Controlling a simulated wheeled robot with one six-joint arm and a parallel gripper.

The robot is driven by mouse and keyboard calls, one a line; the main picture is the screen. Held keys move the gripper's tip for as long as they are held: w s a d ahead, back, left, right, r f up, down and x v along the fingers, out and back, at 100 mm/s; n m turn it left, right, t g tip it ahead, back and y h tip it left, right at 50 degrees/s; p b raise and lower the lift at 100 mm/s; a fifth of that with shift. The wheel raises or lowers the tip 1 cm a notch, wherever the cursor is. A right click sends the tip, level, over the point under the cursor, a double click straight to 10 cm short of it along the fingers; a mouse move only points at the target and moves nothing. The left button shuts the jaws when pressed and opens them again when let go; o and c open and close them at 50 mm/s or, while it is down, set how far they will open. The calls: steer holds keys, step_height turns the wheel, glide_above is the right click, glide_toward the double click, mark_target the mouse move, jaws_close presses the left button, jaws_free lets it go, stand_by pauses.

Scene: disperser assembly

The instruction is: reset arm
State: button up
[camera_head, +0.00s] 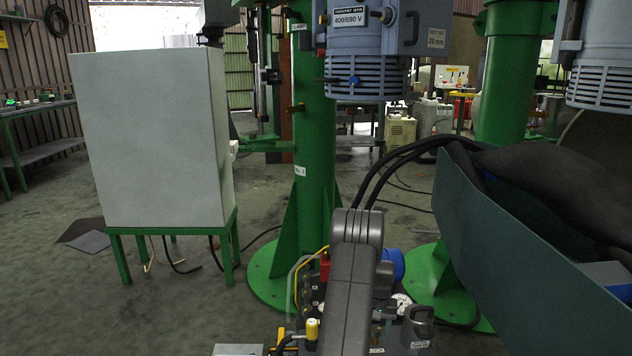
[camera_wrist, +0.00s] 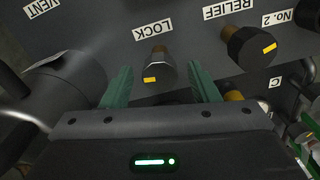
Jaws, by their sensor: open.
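My gripper (camera_wrist: 160,88) shows in the wrist view with two green fingers spread apart and nothing held between them. Beyond and between the fingers is a knob (camera_wrist: 161,66) with a yellow mark, below the label LOCK (camera_wrist: 153,29). I cannot tell how far the fingertips are from it. In the head view my dark grey arm reaches forward at the bottom middle and hides the gripper and part of the equipment there.
A knob (camera_wrist: 250,48) under the RELIEF label is right of the fingers, and a grey cylinder (camera_wrist: 70,80) is at left. In the head view, a green column (camera_head: 317,150), a white cabinet (camera_head: 150,140) on a green stand and a dark green bin (camera_head: 500,240) surround the work area.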

steer(key=m, duration=0.5)
steer(key=shift+m, duration=0.3)
steer(key=shift+m+b, duration=0.35)
steer(key=shift+m, duration=1.65)
steer(key=shift+d+r, duration=0.1)
